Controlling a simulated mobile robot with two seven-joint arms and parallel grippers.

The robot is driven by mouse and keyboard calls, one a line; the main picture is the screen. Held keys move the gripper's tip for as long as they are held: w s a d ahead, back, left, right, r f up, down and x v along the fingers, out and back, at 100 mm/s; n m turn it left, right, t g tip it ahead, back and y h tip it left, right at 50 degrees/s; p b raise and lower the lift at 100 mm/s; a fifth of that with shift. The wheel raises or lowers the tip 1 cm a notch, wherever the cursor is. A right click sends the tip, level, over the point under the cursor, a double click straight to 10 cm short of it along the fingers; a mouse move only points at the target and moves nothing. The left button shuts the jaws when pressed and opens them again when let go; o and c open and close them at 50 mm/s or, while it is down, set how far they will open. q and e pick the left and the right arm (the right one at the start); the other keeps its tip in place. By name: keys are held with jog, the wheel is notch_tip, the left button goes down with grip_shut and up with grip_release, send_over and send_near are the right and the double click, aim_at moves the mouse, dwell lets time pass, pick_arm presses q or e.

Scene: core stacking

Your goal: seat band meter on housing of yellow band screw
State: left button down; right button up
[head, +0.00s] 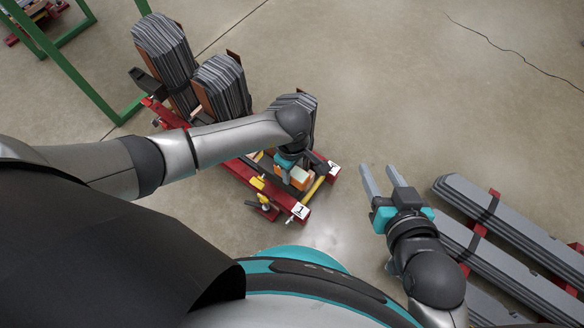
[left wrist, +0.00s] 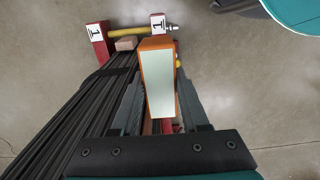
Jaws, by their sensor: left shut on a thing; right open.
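The band meter is an orange box with a pale face. In the left wrist view the meter (left wrist: 159,82) stands between the fingers of my left gripper (left wrist: 160,100), which is shut on it. In the head view the meter (head: 300,178) shows below my left gripper (head: 290,172), over the red frame's near end. A yellow band screw rod (left wrist: 127,32) crosses between two red beam ends marked 1; it also shows in the head view (head: 313,189). Its housing is not clearly visible, and I cannot tell whether the meter touches it. My right gripper (head: 379,168) is open and empty.
Stacks of dark grey sheets (head: 166,55) stand on the red frame (head: 238,173). A yellow fitting (head: 258,183) sits at its near side. Long grey sheets (head: 510,220) lie on red supports at the right. A green frame (head: 65,65) stands at the upper left. The middle floor is clear.

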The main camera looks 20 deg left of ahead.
pick_arm(q)
jog(key=shift+f+b, duration=0.65)
jog(key=shift+f, duration=0.1)
jog(key=shift+c, duration=1.6)
grip_release()
notch_tip(320, 180, up, 15)
jog(key=p, duration=0.8)
jog(key=shift+r, duration=0.2)
